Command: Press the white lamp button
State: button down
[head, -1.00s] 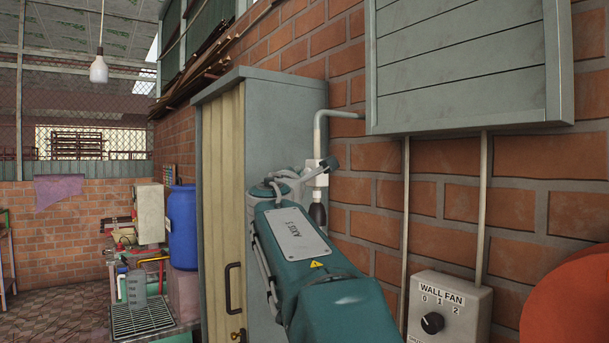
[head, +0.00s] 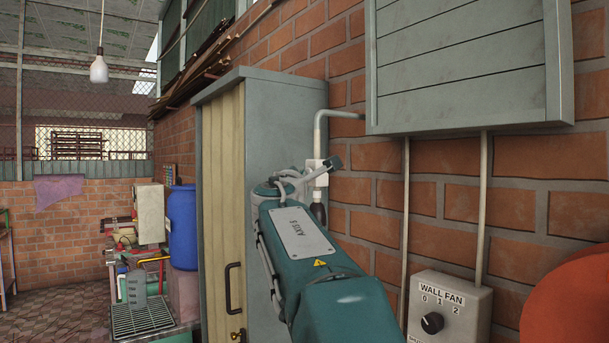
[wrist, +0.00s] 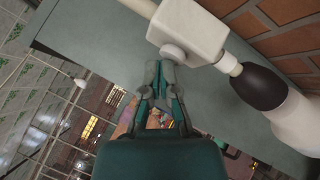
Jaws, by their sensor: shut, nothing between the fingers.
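The white lamp button (wrist: 173,52) is a round white knob on the side of the white lamp box (wrist: 195,28) in the wrist view. The tips of my gripper (wrist: 160,68) are shut and empty, right beside the button. I cannot tell whether they touch it. A black socket (wrist: 261,86) and a white bulb (wrist: 297,122) extend from the box. In the head view the lamp box (head: 319,178) hangs from a grey pipe by the wall. My gripper (head: 334,163) partly covers it there, and the button cannot be made out.
A grey cabinet (head: 283,120) stands behind the lamp. A brick wall (head: 435,205) runs along the right. The wall fan switch box (head: 450,308) and a grey slatted wall box (head: 470,65) are on it. A blue drum (head: 182,228) stands farther back.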

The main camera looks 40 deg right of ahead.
dwell(0.4)
jog(key=shift+s+a, duration=0.1)
jog(key=shift+a, duration=0.3)
jog(key=a, duration=0.6)
jog(key=shift+w, duration=0.2)
dwell(0.6)
jog(key=s+a+f+m+g+y, duration=0.2)
jog(key=s+a+f+m+y, duration=0.3)
jog(key=f, duration=0.9)
jog(key=s+a+f+m+g+y, duration=0.3)
jog(key=s+a+f, duration=0.6)
jog(key=s+f, duration=0.4)
jog(key=s+a+f+m+g+y, duration=0.3)
jog(key=s+a+f+m+y, duration=0.3)
jog(key=f, duration=0.9)
jog(key=s+a+y, duration=0.1)
jog(key=s+a, duration=0.1)
jog(key=s, duration=0.1)
jog(key=shift+m+y, duration=0.3)
